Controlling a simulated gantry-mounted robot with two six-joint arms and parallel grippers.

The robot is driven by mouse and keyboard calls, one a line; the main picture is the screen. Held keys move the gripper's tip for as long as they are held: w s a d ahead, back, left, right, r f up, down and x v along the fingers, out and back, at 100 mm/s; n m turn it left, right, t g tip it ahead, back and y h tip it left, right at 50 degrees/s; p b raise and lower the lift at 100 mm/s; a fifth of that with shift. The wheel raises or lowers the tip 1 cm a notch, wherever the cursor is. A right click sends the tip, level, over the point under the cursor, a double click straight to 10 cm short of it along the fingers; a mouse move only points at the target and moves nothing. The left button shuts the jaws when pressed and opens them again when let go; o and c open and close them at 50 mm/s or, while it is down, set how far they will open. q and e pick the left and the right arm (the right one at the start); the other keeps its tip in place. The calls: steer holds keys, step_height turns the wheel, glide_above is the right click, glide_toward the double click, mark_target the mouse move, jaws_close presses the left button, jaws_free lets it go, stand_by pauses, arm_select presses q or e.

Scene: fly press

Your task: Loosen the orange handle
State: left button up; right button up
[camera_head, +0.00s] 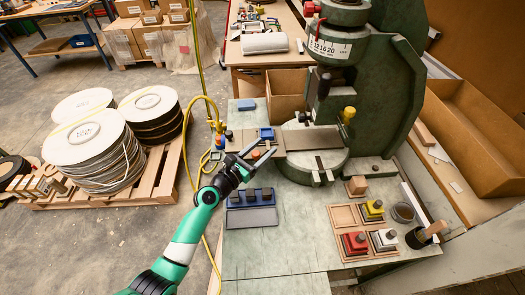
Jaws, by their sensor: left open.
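My left gripper (267,146) is open at the left side of the fly press (325,140), above the front-left of its round bed. A small orange piece (256,154) shows between its two spread fingers and looks like the orange handle. Most of it is hidden by the gripper, and I cannot tell whether the fingers touch it. The press is dark green, with a numbered white scale (330,47), a red knob (311,9) at the upper left and a yellow knob (349,113) on the right of the ram. My right gripper is not in view.
A blue tray with dark blocks (250,207) lies just below the gripper. Wooden trays with red, yellow and white weighted pieces (354,243) stand front right. A dark cup (418,238) sits by the right edge. The front of the bench (275,250) is clear.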

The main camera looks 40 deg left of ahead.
arm_select(q)
jaws_close()
stand_by(0.3)
stand_by(1.1)
